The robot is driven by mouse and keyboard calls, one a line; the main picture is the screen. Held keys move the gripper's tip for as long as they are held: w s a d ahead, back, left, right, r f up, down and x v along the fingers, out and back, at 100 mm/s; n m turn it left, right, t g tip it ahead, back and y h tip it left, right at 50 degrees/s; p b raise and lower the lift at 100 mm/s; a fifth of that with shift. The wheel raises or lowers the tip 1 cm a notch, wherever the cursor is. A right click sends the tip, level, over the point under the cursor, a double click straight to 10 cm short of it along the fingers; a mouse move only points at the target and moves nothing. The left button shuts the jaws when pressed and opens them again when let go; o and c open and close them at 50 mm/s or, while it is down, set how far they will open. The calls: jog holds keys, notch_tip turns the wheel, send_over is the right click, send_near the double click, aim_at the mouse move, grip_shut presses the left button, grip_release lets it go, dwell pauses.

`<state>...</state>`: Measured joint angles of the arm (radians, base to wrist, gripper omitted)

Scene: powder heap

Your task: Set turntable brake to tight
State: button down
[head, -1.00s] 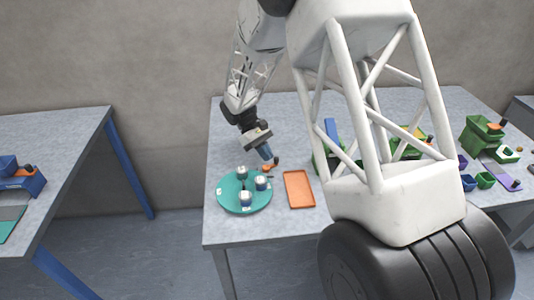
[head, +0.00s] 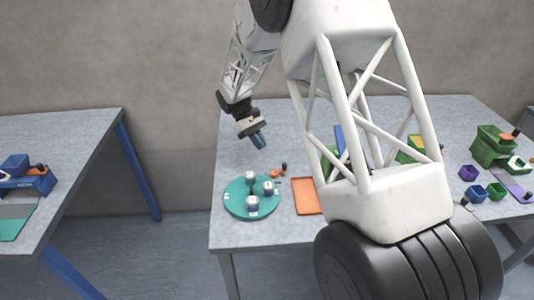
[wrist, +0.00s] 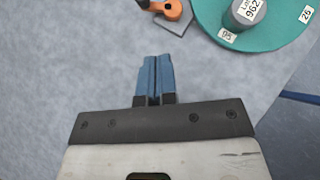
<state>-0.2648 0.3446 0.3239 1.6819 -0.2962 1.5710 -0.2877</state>
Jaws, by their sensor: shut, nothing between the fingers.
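The turntable is a teal disc (head: 236,208) near the front left of the middle table, with several grey-and-white labelled cylinders standing on it. It also shows at the top right of the wrist view (wrist: 210,20). The brake, an orange lever with a black knob (head: 277,173), sits just behind and right of the disc. In the wrist view the orange lever (wrist: 170,10) sits on a grey base at the top edge, partly cut off. My gripper (head: 260,145) has blue fingers, shut and empty. It is above the table, behind and left of the brake, apart from it.
An orange tray (head: 308,197) lies right of the turntable, partly hidden by my arm. Green, purple and blue containers (head: 477,194) stand at the right. Another table (head: 80,135) is at the left. The middle table's back left is clear.

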jog(key=shift+v, duration=2.75)
jog(key=shift+r, duration=0.1)
jog(key=s+d+r+m+t+y, duration=0.2)
jog(key=s+d+r, duration=0.45)
jog(key=s, duration=0.35)
jog(key=s+d+r+m+t+y, duration=0.2)
jog(key=s+d+r, duration=0.3)
jog(key=s+r, duration=0.45)
jog(key=s+d+m+t+y, duration=0.1)
jog(key=s+d+m+t, duration=0.1)
jog(key=s, duration=1)
jog(key=s+d+f+m+t, duration=0.1)
jog(key=s+d+m+t, duration=0.1)
jog(key=s, duration=1.1)
jog(key=shift+d+t+y, duration=0.4)
jog(key=shift+d+t, duration=0.3)
jog(key=shift+t, duration=0.3)
jog(key=shift+s+f, duration=0.1)
